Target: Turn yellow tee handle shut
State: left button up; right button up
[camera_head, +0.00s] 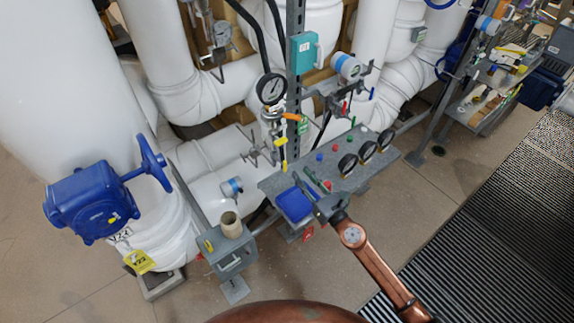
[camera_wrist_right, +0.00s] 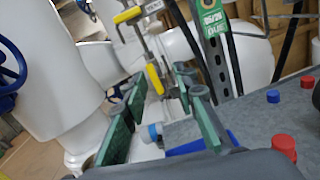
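A small valve assembly with yellow grips hangs below the round gauge in the head view. Its upper yellow handle (camera_head: 281,142) lies crosswise on the stem in the wrist view (camera_wrist_right: 128,14). A lower yellow grip (camera_head: 284,166) hangs beneath; in the wrist view (camera_wrist_right: 155,79) it shows upright, between the finger lines. I cannot tell for sure which is the tee handle. My right gripper (camera_head: 310,183) is over the grey panel, just below and right of the grips. Its green-padded fingers (camera_wrist_right: 158,90) are apart, with nothing clearly held. My left gripper is out of view.
The grey panel (camera_head: 336,157) carries red, green and blue knobs, several black gauges and a blue tray (camera_head: 294,204). An orange handle (camera_head: 292,116) sits above the yellow grips. A blue handwheel valve (camera_head: 92,200) stands left. A cup (camera_head: 230,225) stands on a grey box.

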aim_at(286, 166)
jog(key=w+a, duration=0.1)
jog(key=a, duration=0.1)
jog(key=w+a+f+n, duration=0.1)
jog(key=w+a, duration=0.1)
jog(key=w+a+n+g+b, duration=0.1)
jog(key=w, duration=0.1)
jog(key=shift+w+a+f+y, duration=0.25)
jog(key=shift+a+y, duration=0.15)
jog(key=shift+w+a, duration=0.3)
jog(key=shift+w, duration=0.15)
jog(key=shift+c, duration=0.6)
grip_shut()
